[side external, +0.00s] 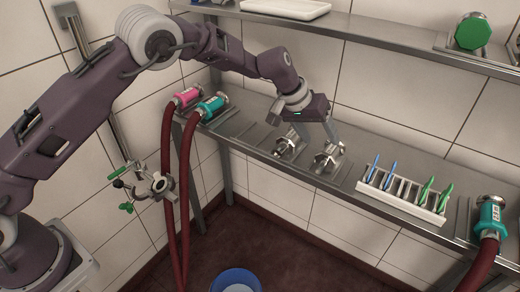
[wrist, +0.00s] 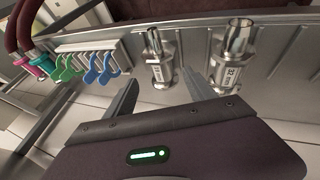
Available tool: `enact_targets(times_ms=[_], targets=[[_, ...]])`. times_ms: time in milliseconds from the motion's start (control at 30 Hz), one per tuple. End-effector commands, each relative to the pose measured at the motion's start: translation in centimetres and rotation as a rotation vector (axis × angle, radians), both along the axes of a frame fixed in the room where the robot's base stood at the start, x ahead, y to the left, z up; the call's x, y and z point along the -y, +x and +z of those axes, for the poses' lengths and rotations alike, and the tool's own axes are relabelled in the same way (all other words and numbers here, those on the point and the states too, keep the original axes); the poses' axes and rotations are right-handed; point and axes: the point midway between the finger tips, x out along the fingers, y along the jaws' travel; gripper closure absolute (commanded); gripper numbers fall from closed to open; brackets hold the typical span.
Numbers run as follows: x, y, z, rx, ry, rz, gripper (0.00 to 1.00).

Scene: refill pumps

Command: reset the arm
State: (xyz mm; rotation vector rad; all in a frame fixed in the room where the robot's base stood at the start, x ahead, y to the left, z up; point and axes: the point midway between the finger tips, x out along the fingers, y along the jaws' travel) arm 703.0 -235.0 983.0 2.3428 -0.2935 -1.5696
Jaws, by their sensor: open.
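My gripper (side external: 320,138) hangs over the long metal shelf (side external: 245,133) in the side view, near two silver metal fittings. In that view one fitting (side external: 287,146) is left of the fingers and the other (side external: 327,158) is just below them. In the wrist view my gripper (wrist: 161,80) is open, its two fingers spread apart with nothing held. One fitting (wrist: 158,62) shows in the gap between the fingertips, and the larger, labelled one (wrist: 232,65) stands to the right. Whether a finger touches a fitting cannot be told.
A white rack (side external: 400,203) holds blue and green clips on the shelf. Dark red hoses end in pink (side external: 187,97) and teal (side external: 211,107) couplings; another teal coupling (side external: 491,216) is at right. A valve (side external: 150,185) is on the left wall. A blue bucket (side external: 236,281) is below.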

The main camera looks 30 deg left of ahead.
Motion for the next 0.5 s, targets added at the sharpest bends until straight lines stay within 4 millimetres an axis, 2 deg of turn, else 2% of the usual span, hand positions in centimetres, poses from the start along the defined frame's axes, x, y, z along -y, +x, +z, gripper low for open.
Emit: enact_targets(times_ms=[67,100,167,233,267,300,367,400,467,500], targets=[[-0.4,-0.3,1.2,0.004,-0.001,0.002,0.36],[-1.0,-0.7,2.8,0.009,-0.001,0.004,0.36],[-2.4,-2.3,6.5,0.017,0.0,0.006,0.36],[-4.7,-5.8,11.7,0.025,0.008,0.006,0.36],[-5.7,-7.7,13.8,0.03,0.015,0.003,0.36],[-7.1,-10.6,16.3,0.033,0.026,0.0,0.36],[-9.0,-15.3,19.2,0.043,0.051,-0.005,0.36],[-10.3,-18.6,20.7,0.05,0.072,-0.01,0.36],[-12.0,-23.7,22.1,0.06,0.109,-0.013,0.36],[-13.1,-27.1,22.5,0.068,0.139,-0.015,0.36]])
